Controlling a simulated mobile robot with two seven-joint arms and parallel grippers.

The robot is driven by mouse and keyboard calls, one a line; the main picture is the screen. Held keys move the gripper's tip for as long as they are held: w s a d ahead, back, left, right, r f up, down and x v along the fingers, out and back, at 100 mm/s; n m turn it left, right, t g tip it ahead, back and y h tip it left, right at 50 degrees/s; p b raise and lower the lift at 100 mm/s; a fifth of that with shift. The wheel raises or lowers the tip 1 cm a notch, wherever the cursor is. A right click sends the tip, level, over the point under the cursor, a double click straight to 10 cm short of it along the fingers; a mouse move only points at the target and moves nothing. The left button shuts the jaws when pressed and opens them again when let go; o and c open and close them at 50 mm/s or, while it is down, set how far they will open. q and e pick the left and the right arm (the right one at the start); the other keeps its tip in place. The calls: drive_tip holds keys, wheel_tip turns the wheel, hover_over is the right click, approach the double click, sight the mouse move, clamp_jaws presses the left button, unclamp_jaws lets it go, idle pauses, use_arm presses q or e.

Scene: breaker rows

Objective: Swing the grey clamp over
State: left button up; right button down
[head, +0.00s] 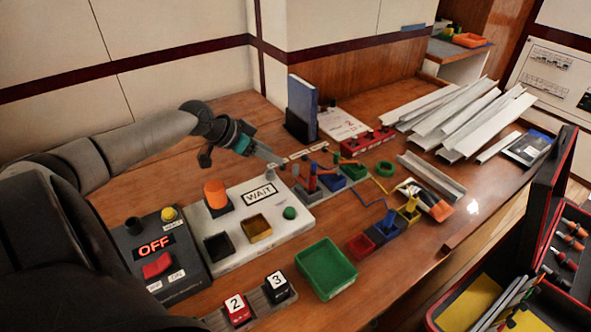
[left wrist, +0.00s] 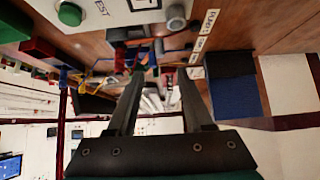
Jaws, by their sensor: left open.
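My left gripper (head: 270,156) reaches in from the left above the back edge of the white WAIT panel. In the left wrist view the fingers of my left gripper (left wrist: 160,76) are apart with nothing held between them. A small grey piece (head: 297,171) stands just beyond the fingertips, at the near end of a grey rail (head: 338,197) with red, blue and green blocks. It may be the grey clamp, but it is too small to tell which way it is swung. My right gripper is not in view.
The white panel (head: 303,222) has an orange knob (head: 215,193) and a green button (head: 290,213). A dark OFF box (head: 172,281) stands left of it. A green tray (head: 327,269) is in front. A blue binder (head: 301,103) stands behind; metal channels (head: 470,115) lie at back right.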

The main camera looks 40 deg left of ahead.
sight(295, 166)
use_arm(q)
drive_tip(key=shift+b+x, duration=0.35)
drive_tip(key=shift+x, duration=0.6)
drive_tip(key=shift+b+x, duration=0.35)
drive_tip(key=shift+x, duration=0.45)
drive_tip(key=b+x, duration=0.2)
drive_tip(key=x, duration=0.3)
drive_tip(key=shift+w+d+f, duration=0.1)
drive_tip(key=shift+w+f, duration=0.1)
drive_tip(key=shift+f, duration=0.05)
drive_tip(key=shift+w+d+f+b, duration=0.15)
drive_tip(key=shift+w+f+b, duration=0.15)
drive_tip(key=shift+w+f, duration=0.3)
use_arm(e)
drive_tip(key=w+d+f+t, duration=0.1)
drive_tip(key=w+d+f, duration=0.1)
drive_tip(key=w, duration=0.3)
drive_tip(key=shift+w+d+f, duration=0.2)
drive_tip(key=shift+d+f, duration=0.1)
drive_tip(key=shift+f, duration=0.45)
use_arm(q)
clamp_jaws()
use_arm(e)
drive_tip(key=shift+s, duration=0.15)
